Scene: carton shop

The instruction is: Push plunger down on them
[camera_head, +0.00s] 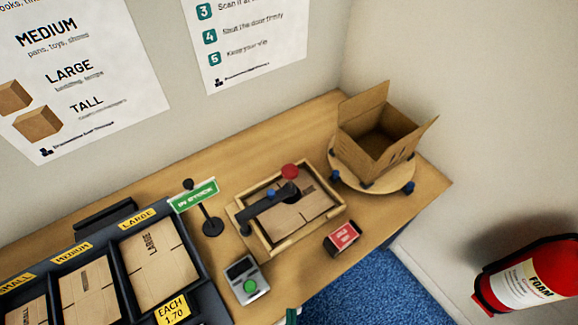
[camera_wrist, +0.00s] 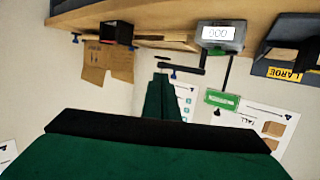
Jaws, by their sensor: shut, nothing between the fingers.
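The plunger has a red knob (camera_head: 290,172) on a black arm that reaches over a wooden frame (camera_head: 246,215). Flat cardboard (camera_head: 300,213) lies in the frame, under the black arm. I cannot tell whether the plunger head touches the cardboard. In the wrist view, which looks upside down, the black arm (camera_wrist: 183,68) shows just past my gripper (camera_wrist: 163,78). My gripper's green fingers are together and hold nothing. A sliver of green at the bottom edge of the head view may be my gripper, apart from the plunger.
An open carton (camera_head: 375,135) stands on a round wooden turntable (camera_head: 345,181) at right. A red box (camera_head: 342,237), a grey device with a green button (camera_head: 247,281), and an IN STOCK sign (camera_head: 194,195) surround the frame. Black carton bins (camera_head: 193,262) are at left. A fire extinguisher (camera_head: 530,275) is at far right.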

